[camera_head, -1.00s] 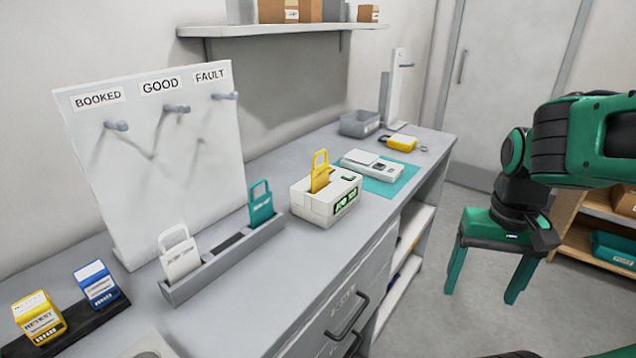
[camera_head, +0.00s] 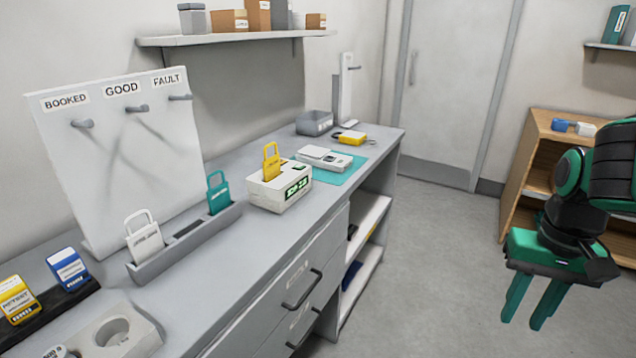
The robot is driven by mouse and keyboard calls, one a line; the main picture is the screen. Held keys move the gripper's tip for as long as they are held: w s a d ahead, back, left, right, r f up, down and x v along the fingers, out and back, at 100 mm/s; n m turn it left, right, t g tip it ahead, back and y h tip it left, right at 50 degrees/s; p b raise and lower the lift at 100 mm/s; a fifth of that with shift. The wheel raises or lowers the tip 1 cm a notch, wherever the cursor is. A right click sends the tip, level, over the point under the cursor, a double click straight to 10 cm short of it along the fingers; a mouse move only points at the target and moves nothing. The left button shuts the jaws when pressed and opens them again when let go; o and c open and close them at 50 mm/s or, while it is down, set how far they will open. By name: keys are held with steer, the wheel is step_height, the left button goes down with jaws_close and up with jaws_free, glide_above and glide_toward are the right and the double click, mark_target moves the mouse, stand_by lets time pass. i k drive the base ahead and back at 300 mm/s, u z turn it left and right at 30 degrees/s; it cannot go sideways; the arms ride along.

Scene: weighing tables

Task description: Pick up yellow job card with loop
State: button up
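The yellow job card with a loop (camera_head: 271,162) stands upright in the top slot of a white box with a green display (camera_head: 283,190), on the grey counter. Its loop points up and its lower end is hidden in the slot. My gripper (camera_head: 530,305) hangs at the right of the view, over the floor and well away from the counter. Its two green fingers point down, apart, with nothing seen between them.
A grey rack (camera_head: 186,243) holds a white and a teal card left of the box. A white device (camera_head: 325,158) on a teal mat and a yellow tagged item (camera_head: 350,138) lie beyond it. A pegboard (camera_head: 120,150) stands at left. Open floor (camera_head: 430,270) lies between counter and gripper.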

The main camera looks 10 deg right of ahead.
mark_target(272, 166)
steer(key=z, duration=0.3)
steer(key=k, duration=0.7)
steer(key=z, duration=0.55)
steer(key=i, duration=1.05)
steer(key=u, duration=0.25)
steer(key=i, duration=1.25)
steer(key=u, duration=0.7)
steer(key=i, duration=0.5)
steer(key=u, duration=0.25)
